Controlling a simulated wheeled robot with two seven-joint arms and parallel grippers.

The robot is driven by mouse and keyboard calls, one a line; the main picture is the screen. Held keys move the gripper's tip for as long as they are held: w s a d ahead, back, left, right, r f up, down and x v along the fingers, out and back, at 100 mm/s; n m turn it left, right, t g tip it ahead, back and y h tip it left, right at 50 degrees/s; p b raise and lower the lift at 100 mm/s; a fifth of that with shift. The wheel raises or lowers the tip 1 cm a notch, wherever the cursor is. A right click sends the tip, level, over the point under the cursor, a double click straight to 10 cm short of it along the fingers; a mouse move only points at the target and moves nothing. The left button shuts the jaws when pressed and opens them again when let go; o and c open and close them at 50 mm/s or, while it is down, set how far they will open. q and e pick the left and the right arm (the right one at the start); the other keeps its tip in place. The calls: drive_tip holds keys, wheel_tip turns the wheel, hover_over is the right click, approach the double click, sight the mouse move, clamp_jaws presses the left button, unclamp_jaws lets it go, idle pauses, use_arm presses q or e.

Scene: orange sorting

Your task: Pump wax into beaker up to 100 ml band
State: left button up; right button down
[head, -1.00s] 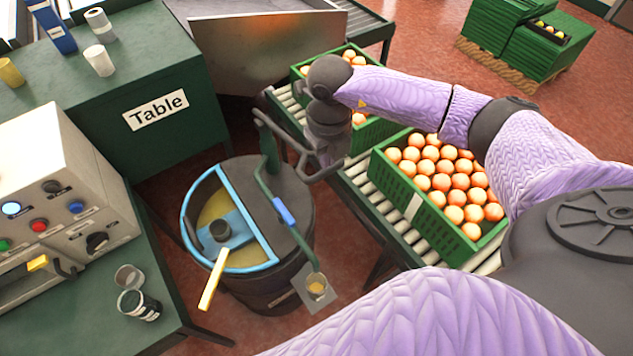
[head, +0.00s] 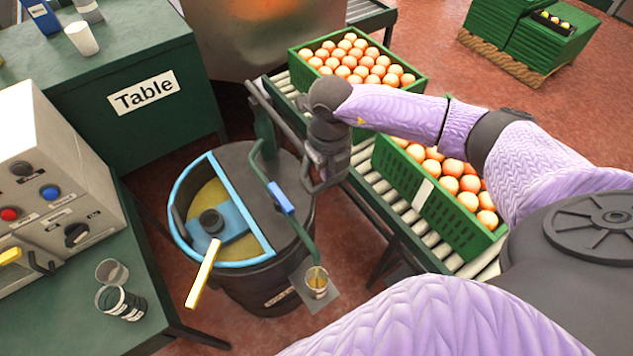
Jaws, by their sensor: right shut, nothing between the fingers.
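The wax drum (head: 262,292) stands at centre-left with a blue-rimmed half-open lid and yellow wax (head: 209,200) inside. A green outlet pipe with a blue sleeve (head: 281,198) leads down to a small clear beaker (head: 317,283) on a grey plate. The beaker holds some yellow wax, and a thin yellow stream shows at the spout. Its band marks are too small to read. My right gripper (head: 322,180) is shut at the end of the grey pump lever (head: 284,128), with nothing seen between its fingers; contact is hard to tell. My left gripper is out of view.
Two green crates of oranges, far (head: 405,82) and near (head: 425,207), sit on the roller conveyor (head: 385,207) right of the drum. A control box (head: 75,175) and empty beakers (head: 122,303) are on the left bench. A yellow-handled ladle (head: 203,275) overhangs the drum.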

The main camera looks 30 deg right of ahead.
wheel_tip(320, 180, down, 6)
drive_tip(key=b, duration=0.3)
drive_tip(key=shift+r, duration=0.6)
wheel_tip(320, 180, up, 16)
drive_tip(key=p, duration=1.4)
hover_over(327, 184)
drive_tip(key=w, duration=0.1)
drive_tip(key=shift+w+d+f+b, duration=0.1)
drive_tip(key=shift+w+d+b, duration=0.05)
drive_tip(key=shift+d+b, duration=0.2)
